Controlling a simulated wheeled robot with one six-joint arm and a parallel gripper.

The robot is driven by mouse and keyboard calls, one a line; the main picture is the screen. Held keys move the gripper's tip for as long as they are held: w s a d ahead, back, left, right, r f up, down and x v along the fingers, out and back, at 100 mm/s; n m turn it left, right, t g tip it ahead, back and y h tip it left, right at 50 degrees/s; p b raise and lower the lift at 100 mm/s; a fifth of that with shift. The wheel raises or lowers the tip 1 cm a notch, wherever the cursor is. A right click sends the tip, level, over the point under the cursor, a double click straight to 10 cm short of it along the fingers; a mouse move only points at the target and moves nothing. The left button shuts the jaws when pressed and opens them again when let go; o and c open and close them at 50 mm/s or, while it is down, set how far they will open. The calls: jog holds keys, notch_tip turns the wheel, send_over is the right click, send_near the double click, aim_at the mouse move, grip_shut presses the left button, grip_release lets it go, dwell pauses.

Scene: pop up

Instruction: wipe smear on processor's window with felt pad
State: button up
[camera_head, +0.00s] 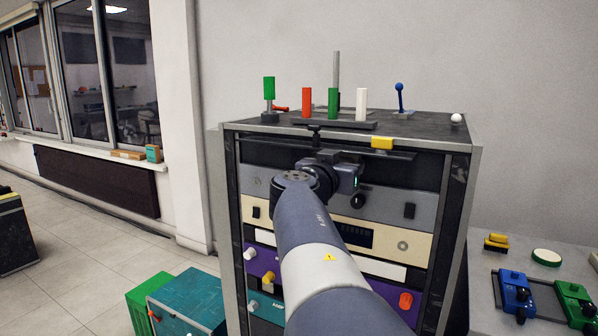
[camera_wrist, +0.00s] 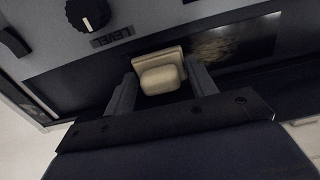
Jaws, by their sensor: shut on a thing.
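My gripper (camera_wrist: 162,78) is shut on the felt pad (camera_wrist: 161,74), a cream block with a rounded grip and a flatter square base, held between the two grey fingers. The processor's window (camera_wrist: 264,34) is a dark glossy strip in the wrist view. A pale brownish smear (camera_wrist: 222,46) lies on it, just right of the pad. The pad faces the panel left of the smear; I cannot tell whether it touches. In the head view my arm reaches the front of the rack, and the pad and smear are hidden.
A knob (camera_wrist: 88,12) marked LEVEL sits on the grey panel left of the pad. The rack (camera_head: 231,190) has a top ledge with a yellow block (camera_head: 382,142) on its edge. Colored pegs and a blue lever (camera_head: 400,97) stand on top. A bench (camera_head: 482,290) is at right.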

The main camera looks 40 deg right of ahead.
jog(key=shift+w+a+f, duration=0.1)
jog(key=shift+w+a, duration=0.15)
jog(key=shift+w, duration=0.35)
jog(key=shift+w+a+b, duration=0.5)
jog(key=shift+w+b, duration=0.05)
jog(key=shift+w, duration=0.6)
jog(key=shift+w+a+b, duration=0.45)
jog(key=shift+w+b, duration=0.1)
jog(key=shift+w, duration=0.65)
jog(key=shift+w+a+b, duration=0.5)
jog(key=shift+w+b, duration=0.05)
jog(key=shift+w, duration=0.6)
jog(key=shift+a, duration=0.1)
jog(key=b, duration=0.4)
send_near(311, 156)
